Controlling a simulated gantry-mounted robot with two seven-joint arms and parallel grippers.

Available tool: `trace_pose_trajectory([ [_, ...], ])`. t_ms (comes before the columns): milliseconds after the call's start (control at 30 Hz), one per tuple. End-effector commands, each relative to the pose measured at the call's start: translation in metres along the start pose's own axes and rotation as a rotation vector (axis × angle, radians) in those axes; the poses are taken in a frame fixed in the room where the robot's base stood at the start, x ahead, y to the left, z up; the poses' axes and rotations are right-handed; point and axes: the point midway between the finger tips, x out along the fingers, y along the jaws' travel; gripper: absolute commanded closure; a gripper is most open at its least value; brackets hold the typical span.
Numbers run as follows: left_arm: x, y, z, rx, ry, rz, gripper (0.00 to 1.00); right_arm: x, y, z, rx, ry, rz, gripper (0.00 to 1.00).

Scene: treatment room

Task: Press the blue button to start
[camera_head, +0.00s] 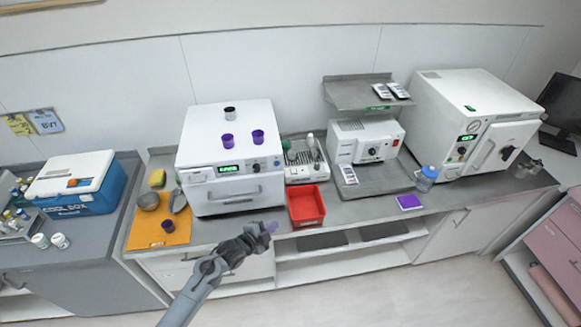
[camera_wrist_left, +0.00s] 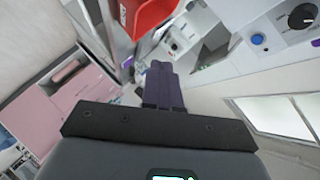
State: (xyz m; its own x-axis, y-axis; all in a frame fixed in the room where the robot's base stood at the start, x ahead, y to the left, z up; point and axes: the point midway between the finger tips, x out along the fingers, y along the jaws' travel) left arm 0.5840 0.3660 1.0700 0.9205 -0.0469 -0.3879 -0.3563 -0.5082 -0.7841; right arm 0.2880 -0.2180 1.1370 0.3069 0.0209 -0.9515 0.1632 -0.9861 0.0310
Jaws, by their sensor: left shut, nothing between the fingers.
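The white machine (camera_head: 232,195) with a green display stands on the counter left of centre. Its front panel has a dark knob and, to the right, a small blue button (camera_head: 277,162), tiny in the head view. In the left wrist view the round blue button (camera_wrist_left: 257,40) shows clearly, beside the knob (camera_wrist_left: 302,17). My left gripper (camera_head: 269,227) is shut and empty, in front of and below the machine's right side, apart from the button. Its purple fingers are together in the left wrist view (camera_wrist_left: 163,83), with the button off to their right. My right gripper is not in view.
A red bin (camera_head: 306,206) stands on the counter right of the machine, close to my left gripper. Purple cups (camera_head: 258,136) stand on the machine. An orange mat (camera_head: 147,232) lies to its left. Free room lies in front of the counter.

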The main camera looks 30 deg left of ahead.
Motion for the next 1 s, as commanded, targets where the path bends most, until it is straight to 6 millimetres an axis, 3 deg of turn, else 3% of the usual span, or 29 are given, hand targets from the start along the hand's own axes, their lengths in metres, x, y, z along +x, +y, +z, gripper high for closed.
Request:
trace_pose_trajectory([
  [100,0.026,-0.035,0.008,-0.018,0.0,-0.055,1.0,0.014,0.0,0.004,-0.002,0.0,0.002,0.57],
  [200,0.035,-0.064,0.003,-0.024,0.009,-0.099,1.0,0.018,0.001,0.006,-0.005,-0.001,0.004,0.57],
  [400,0.043,-0.101,-0.013,-0.022,0.035,-0.155,1.0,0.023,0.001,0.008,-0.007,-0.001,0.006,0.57],
  [600,0.045,-0.113,-0.019,-0.021,0.045,-0.173,1.0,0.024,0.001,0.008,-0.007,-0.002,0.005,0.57],
  [1000,0.046,-0.113,-0.019,-0.021,0.045,-0.173,1.0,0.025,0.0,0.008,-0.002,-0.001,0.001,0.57],
])
